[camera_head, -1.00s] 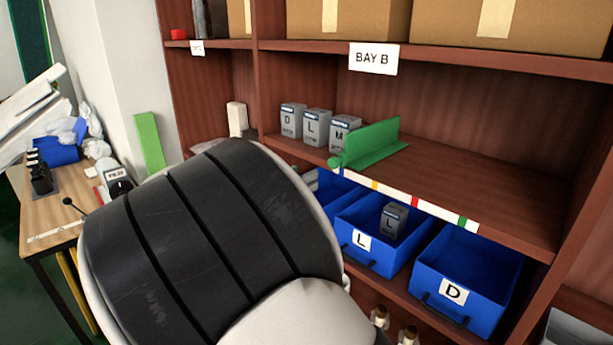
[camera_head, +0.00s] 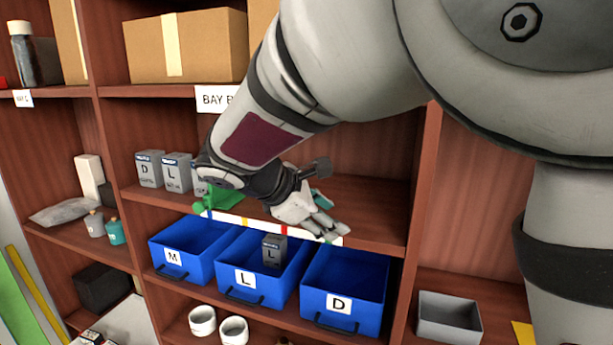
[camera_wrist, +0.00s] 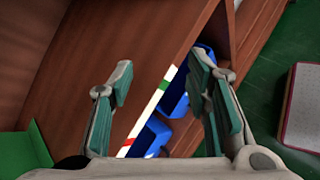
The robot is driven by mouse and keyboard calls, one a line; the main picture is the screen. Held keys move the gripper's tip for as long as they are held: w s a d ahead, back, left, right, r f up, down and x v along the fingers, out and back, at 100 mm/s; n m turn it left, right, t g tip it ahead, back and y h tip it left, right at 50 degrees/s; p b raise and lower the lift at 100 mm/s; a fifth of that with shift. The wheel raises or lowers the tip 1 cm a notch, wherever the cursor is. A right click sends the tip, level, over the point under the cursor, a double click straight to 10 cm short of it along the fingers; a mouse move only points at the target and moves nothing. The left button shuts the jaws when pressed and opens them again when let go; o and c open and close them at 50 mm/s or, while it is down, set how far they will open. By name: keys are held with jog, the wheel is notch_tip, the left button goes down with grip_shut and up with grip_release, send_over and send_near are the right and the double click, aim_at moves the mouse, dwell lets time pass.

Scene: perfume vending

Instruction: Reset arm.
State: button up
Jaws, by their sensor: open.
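My gripper (camera_head: 325,215) is in front of the right part of the BAY B shelf, above the blue bins, in the head view. In the wrist view my gripper (camera_wrist: 165,105) has its two fingers spread apart with nothing between them. A grey box marked L (camera_head: 273,251) stands in the middle blue bin (camera_head: 243,281), labelled L. Grey boxes marked D (camera_head: 149,170) and L (camera_head: 176,173) stand on the shelf, and a third beside them is mostly hidden by my arm. The green divider (camera_head: 222,200) is partly hidden by my arm.
Blue bins labelled M (camera_head: 182,262) and D (camera_head: 340,304) flank the middle bin and look empty. Cardboard boxes (camera_head: 210,45) fill the upper shelf. A grey tray (camera_head: 448,318) sits at lower right. White cups (camera_head: 233,330) stand below the bins. A shelf upright (camera_head: 425,170) is right of my gripper.

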jog(key=s+d+r+m+g+y, duration=0.1)
jog(key=s+d+m+g+y, duration=0.25)
jog(key=s+d+m, duration=0.8)
jog(key=s+d+f+m+t+y, duration=0.1)
jog(key=s+d+m+y, duration=0.1)
jog(key=s, duration=0.6)
jog(key=s+d+f+m+t+y, duration=0.1)
jog(key=s+d+m+y, duration=0.1)
jog(key=s+m, duration=0.3)
jog(key=s, duration=0.3)
jog(key=shift+f, duration=0.2)
